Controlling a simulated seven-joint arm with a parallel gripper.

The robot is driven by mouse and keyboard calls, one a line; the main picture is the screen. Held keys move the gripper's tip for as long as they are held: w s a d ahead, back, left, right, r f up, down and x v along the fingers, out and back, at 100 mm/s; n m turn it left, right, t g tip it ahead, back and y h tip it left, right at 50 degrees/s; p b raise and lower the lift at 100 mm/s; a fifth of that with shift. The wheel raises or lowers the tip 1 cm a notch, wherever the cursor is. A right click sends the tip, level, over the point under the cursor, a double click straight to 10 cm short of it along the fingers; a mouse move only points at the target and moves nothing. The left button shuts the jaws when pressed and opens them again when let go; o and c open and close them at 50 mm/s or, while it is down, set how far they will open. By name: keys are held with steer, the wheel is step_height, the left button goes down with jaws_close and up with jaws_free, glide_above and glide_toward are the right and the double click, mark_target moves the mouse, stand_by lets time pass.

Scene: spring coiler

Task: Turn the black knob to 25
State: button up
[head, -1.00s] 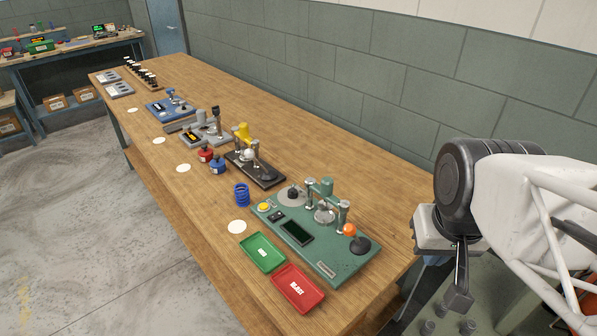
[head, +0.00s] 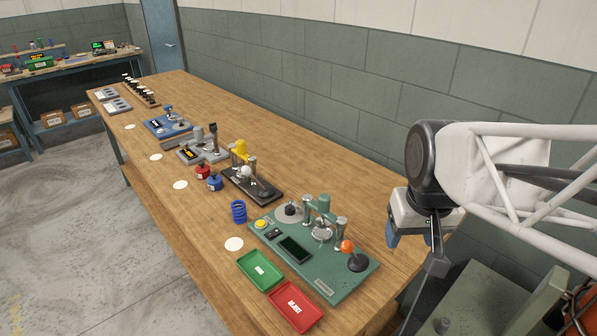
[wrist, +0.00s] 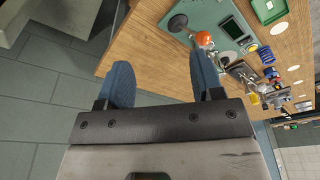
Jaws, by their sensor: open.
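The green coiler machine (head: 340,284) stands at the near end of the wooden bench. Its small black knob (head: 290,209) sits on a round grey dial plate at the machine's back left; I cannot read its setting. A dark, blank display (head: 294,249) and a yellow button (head: 261,224) are on the same plate. An orange ball lever (head: 347,246) rises beside a black round base at the right. My gripper (head: 405,240) is off to the right of the machine, apart from it. In the wrist view its blue fingers (wrist: 161,72) are spread and empty, with the machine (wrist: 205,14) beyond them.
A green tray (head: 244,264) and a red tray (head: 310,318) lie in front of the machine. A blue spring (head: 238,212) and a black-based machine (head: 262,193) stand to its left. The bench (head: 330,190) behind the machine is clear.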

steer(key=w+a+f+n, duration=0.1)
steer(key=w+a+f, duration=0.2)
steer(key=w, duration=0.6)
steer(key=w+a+f+n+g, duration=0.1)
steer(key=w+a+f+n, duration=0.1)
steer(key=w+a, duration=0.5)
steer(key=w+a+f+n+g, duration=0.1)
steer(key=w+a+f, duration=0.3)
steer(key=w, duration=0.7)
steer(key=shift+w+a+f+n, duration=0.1)
steer(key=shift+w+a+n, duration=0.05)
steer(key=shift+a, duration=0.35)
steer(key=shift+w+a+n, duration=0.1)
steer(key=shift+a+n, duration=0.05)
steer(key=shift+a, duration=0.3)
steer(key=n, duration=0.1)
glide_above(290, 205)
steer(key=shift+g, duration=0.3)
steer(key=f, duration=0.6)
steer(key=shift+d+f, duration=0.4)
steer(key=shift+w+a+f, duration=0.15)
steer(key=shift+w+a, duration=0.05)
steer(key=shift+a, duration=0.05)
steer(key=shift+f, duration=0.15)
steer(key=shift+s+a+f, duration=0.1)
steer(key=shift+a+f, duration=0.05)
steer(key=shift+f, duration=3.65)
